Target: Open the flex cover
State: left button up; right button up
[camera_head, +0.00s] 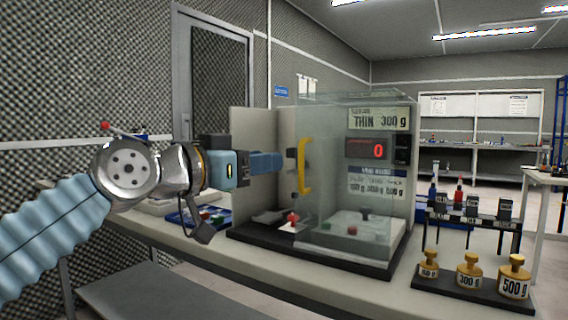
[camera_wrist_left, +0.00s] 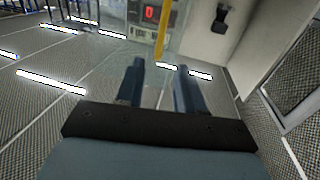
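The flex cover (camera_head: 335,215) is a clear box over a dark base on the bench, with a yellow upright handle (camera_head: 306,168) on its left side. In the left wrist view the handle (camera_wrist_left: 163,32) stands beyond the fingertips, roughly in line with the gap between them. My left gripper (camera_head: 281,161) points right toward the handle, a little short of it. In the left wrist view its two blue fingers (camera_wrist_left: 160,68) are apart with nothing between them. My right gripper is in neither view.
Labelled brass weights (camera_head: 469,274) stand on a dark tray at the right. A small rack (camera_head: 470,218) is behind them. A red-digit display (camera_head: 370,151) reads 0 at the cover's back. A blue tray (camera_head: 190,216) lies left of the base.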

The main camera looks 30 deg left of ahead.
pick_arm(q)
jog(key=v, duration=0.4)
jog(key=shift+s, duration=0.4)
jog(key=shift+a, duration=0.1)
